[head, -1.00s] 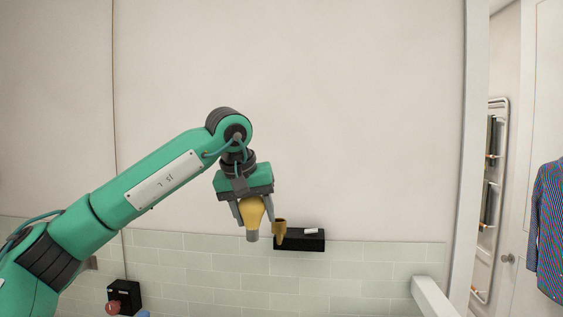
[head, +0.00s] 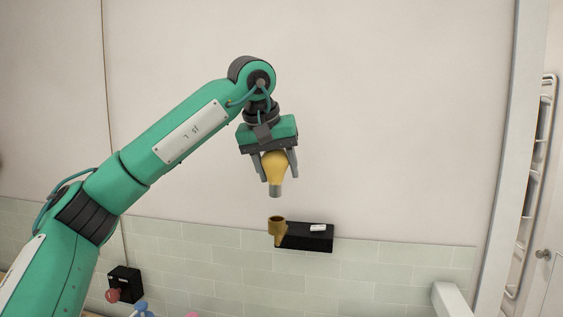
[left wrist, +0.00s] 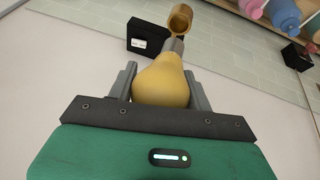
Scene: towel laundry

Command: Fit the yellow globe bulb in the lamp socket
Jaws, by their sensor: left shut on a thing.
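The yellow globe bulb (head: 275,167) is held between the fingers of my left gripper (head: 275,168), with its grey base pointing down. The bulb also shows in the left wrist view (left wrist: 163,82), between the two grey fingers. The brass lamp socket (head: 277,226) sticks out from a black wall box (head: 308,237), its open mouth facing up. In the head view the bulb's base hangs above the socket with a gap between them. The socket also shows in the left wrist view (left wrist: 180,20), past the bulb's base. My right gripper is not in view.
A black box with a red knob (head: 124,284) is on the tiled wall at lower left. Pink and blue objects show at the bottom edge. A white bar (head: 450,300) stands at lower right. The wall around the socket is clear.

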